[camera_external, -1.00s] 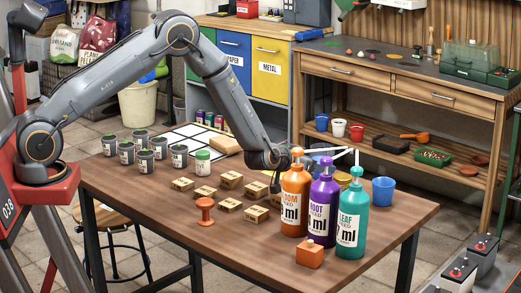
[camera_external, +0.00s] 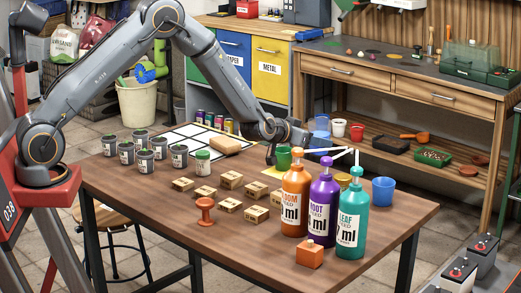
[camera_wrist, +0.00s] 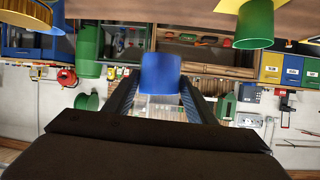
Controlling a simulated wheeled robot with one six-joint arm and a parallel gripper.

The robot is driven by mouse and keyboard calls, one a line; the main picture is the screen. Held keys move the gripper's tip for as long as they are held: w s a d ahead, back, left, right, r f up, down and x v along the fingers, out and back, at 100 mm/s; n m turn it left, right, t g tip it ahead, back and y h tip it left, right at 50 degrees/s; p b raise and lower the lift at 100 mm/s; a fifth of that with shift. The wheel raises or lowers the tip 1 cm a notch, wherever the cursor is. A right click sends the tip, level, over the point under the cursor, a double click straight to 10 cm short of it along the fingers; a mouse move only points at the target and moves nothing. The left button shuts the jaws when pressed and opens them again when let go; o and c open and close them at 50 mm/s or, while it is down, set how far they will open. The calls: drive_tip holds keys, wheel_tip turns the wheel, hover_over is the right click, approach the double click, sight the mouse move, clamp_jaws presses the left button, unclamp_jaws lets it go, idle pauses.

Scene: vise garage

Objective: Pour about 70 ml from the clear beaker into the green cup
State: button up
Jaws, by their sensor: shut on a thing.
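My gripper (camera_external: 305,139) is shut on the clear beaker (camera_external: 320,143), held above the far side of the table behind the bottles. In the wrist view, which is upside down, the beaker (camera_wrist: 158,108) sits between the fingers of the gripper (camera_wrist: 159,98). It has blue content (camera_wrist: 160,72) in its lower part and looks about upright. The green cup (camera_external: 283,158) stands on a yellow mat (camera_external: 276,170), left of and below the beaker. It also shows in the wrist view (camera_wrist: 255,25), apart from the beaker. The inside of the cup cannot be seen.
Orange (camera_external: 295,205), purple (camera_external: 322,205) and teal (camera_external: 351,220) pump bottles stand in front of the beaker. A blue cup (camera_external: 383,190) stands to their right. Wooden blocks (camera_external: 230,180) and grey cans (camera_external: 145,162) stand to the left. A sponge (camera_external: 226,146) lies behind.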

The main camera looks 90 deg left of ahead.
drive_tip(key=s+a+f+m+t+h+p, duration=0.1)
drive_tip(key=s+a+p, duration=0.2)
drive_tip(key=s+a, duration=0.6)
drive_tip(key=s+a+f+m+t+h+p, duration=0.1)
drive_tip(key=s+a+p, duration=0.3)
drive_tip(key=s+a, duration=0.4)
drive_tip(key=a, duration=0.6)
drive_tip(key=shift+s+a+f+m+h, duration=0.15)
drive_tip(key=shift+s+f+m+h, duration=0.15)
drive_tip(key=shift+s+f+m, duration=0.1)
drive_tip(key=w+d+m+g+y+b, duration=0.1)
drive_tip(key=b, duration=0.1)
drive_tip(key=w+d+f+m+g+y+b, duration=0.1)
drive_tip(key=m+b, duration=0.1)
drive_tip(key=b, duration=0.1)
drive_tip(key=d+m+y+b, duration=0.1)
drive_tip(key=m+b, duration=0.1)
drive_tip(key=b, duration=0.1)
drive_tip(key=shift+w+d+f+g, duration=0.25)
drive_tip(key=shift+w+d+g, duration=0.05)
drive_tip(key=shift+w+g, duration=0.1)
drive_tip(key=shift+w+d+f+m+g+y+b, duration=0.15)
drive_tip(key=shift+f+m+g+y+b, duration=0.3)
drive_tip(key=shift+m+y+b, duration=0.5)
idle(0.8)
